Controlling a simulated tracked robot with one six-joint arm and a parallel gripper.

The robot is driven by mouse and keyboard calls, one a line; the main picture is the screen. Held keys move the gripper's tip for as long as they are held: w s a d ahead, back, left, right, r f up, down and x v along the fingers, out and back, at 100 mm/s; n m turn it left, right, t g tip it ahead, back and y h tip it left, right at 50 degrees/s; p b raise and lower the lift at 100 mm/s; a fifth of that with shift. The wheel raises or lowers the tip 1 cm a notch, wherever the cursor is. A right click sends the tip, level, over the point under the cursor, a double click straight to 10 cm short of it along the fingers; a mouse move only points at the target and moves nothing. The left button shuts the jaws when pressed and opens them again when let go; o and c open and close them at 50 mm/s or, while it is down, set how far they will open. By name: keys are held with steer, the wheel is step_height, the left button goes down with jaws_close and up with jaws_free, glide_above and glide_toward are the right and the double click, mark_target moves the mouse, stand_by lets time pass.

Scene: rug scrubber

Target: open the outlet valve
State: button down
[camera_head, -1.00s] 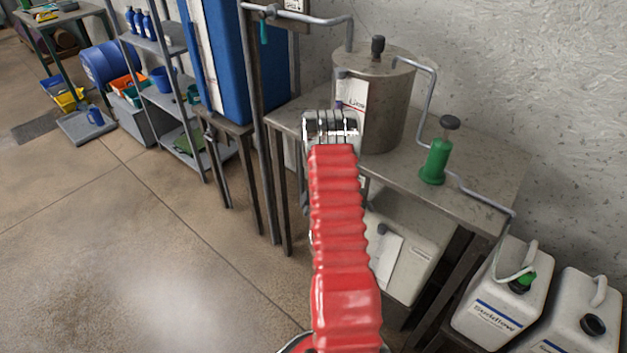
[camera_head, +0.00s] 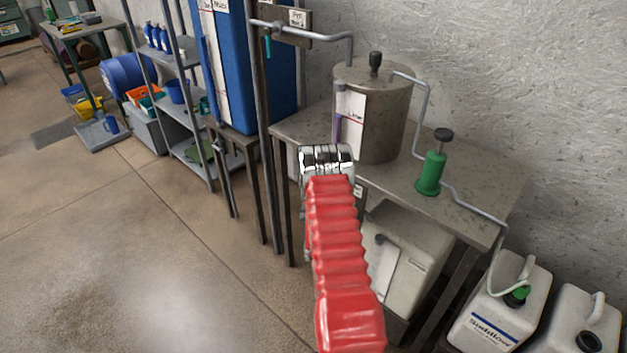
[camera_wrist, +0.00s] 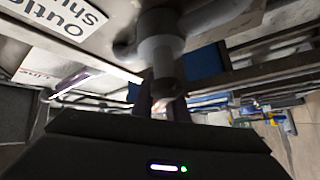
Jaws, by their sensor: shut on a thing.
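A label reading in part "Outlet Shu…" (camera_wrist: 62,22) is at the upper left in the wrist view. Beside it, the grey outlet valve (camera_wrist: 160,48) comes down from the metal surface above toward my gripper (camera_wrist: 157,104). My gripper is shut on the valve's lower end; the exact contact is dark and partly hidden. In the head view my red-sleeved arm reaches to the front of the steel tank (camera_head: 388,118), below its white label. The arm hides the valve and my fingertips there.
The tank stands on a metal table (camera_head: 440,205) with a green hand pump (camera_head: 431,173). White jugs (camera_head: 497,305) stand at the right. A blue tank (camera_head: 255,70) and grey shelves (camera_head: 178,55) are left. Open floor (camera_head: 130,250) lies at the lower left.

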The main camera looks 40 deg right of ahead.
steer(key=shift+s+d+f, duration=0.1)
steer(key=shift+s+f, duration=0.15)
steer(key=shift+f, duration=0.05)
steer(key=c, duration=1.8)
jaws_free()
steer(key=shift+w+r, duration=0.1)
steer(key=shift+c, duration=0.2)
steer(key=shift+o, duration=0.4)
steer(key=shift+r, duration=0.15)
steer(key=shift+w+r, duration=0.1)
